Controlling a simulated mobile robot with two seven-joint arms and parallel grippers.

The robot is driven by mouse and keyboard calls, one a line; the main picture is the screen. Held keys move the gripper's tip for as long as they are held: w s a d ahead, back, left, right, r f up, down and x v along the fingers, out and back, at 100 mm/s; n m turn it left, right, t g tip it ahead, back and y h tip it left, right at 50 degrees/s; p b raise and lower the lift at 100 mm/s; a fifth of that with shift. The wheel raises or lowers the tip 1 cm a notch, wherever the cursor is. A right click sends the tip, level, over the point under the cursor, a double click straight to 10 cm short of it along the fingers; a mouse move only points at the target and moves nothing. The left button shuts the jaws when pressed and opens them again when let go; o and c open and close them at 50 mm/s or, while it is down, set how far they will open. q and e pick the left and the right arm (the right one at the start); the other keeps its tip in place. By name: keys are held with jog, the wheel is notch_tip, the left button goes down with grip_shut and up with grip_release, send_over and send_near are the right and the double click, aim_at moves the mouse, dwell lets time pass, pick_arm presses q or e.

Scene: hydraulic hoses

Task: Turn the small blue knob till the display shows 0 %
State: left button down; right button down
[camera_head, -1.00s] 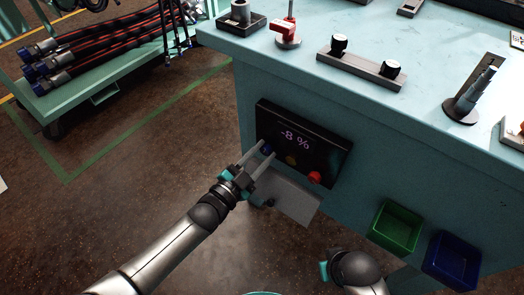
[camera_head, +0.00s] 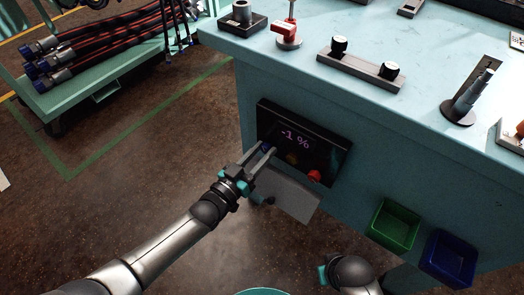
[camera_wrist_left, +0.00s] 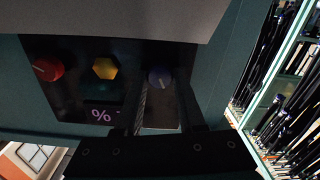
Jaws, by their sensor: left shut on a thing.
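The small blue knob (camera_wrist_left: 159,77) sits on the black panel (camera_head: 330,151) on the front of the bench. It also shows in the head view (camera_head: 266,147), partly hidden by my fingers. The display (camera_head: 295,139) on that panel reads -1 %. My left gripper (camera_head: 268,152) is shut on the blue knob, one finger on each side of it. In the wrist view its fingers (camera_wrist_left: 161,95) reach up to the knob. Only part of my right arm shows at the bottom of the head view, and I cannot make out its jaws.
A red knob (camera_head: 314,176) and a yellow knob (camera_head: 291,158) are on the same panel. A grey plate (camera_head: 288,196) juts out below it. Green (camera_head: 396,226) and blue (camera_head: 450,259) bins hang at the right. A hose cart (camera_head: 110,75) stands at the left.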

jog(key=shift+w, duration=0.15)
dwell(0.4)
pick_arm(q)
jog(key=c, duration=0.5)
grip_release()
jog(key=shift+s+a, duration=0.15)
jog(key=shift+s, duration=0.05)
jog(key=shift+s+a, duration=0.2)
jog(key=shift+s, duration=0.1)
jog(key=p+v, duration=0.4)
jog(key=v, duration=1)
pick_arm(e)
jog(key=s+d+f, duration=0.3)
jog(key=s+f, duration=0.1)
jog(key=f, duration=0.3)
jog(key=shift+s+d, duration=0.15)
jog(key=shift+s, duration=0.2)
jog(key=shift+f, duration=0.1)
